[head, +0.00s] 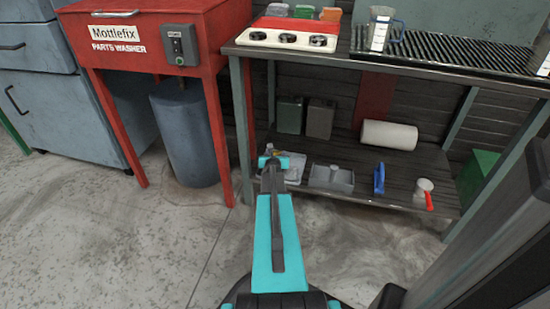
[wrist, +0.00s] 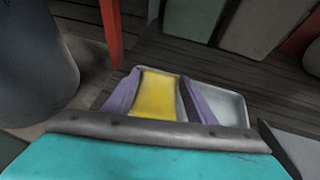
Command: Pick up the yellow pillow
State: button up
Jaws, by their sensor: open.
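The yellow pillow (wrist: 156,95) shows in the wrist view as a small flat yellow rectangle. It appears to lie in a shallow pale grey tray (wrist: 230,106). My gripper (wrist: 160,92) is open, with one purple finger on each side of the pillow; I cannot tell whether either finger touches it. In the head view my gripper (head: 270,160) is at the left end of the bench's lower shelf, by the tray (head: 294,172). The pillow cannot be made out there.
On the shelf (head: 395,172) stand a grey box (head: 331,180), a blue item (head: 379,180), a white item with a red handle (head: 424,195), a white roll (head: 388,135) and two upright containers (head: 305,117). A red bench leg and a blue-grey drum (head: 186,130) are at left.

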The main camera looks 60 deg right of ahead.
jog(key=c, duration=0.6)
jog(key=shift+c, duration=0.2)
jog(key=shift+r, duration=0.1)
notch_tip(320, 180, up, 28)
jog(key=p, duration=2.5)
jog(key=shift+p, duration=0.35)
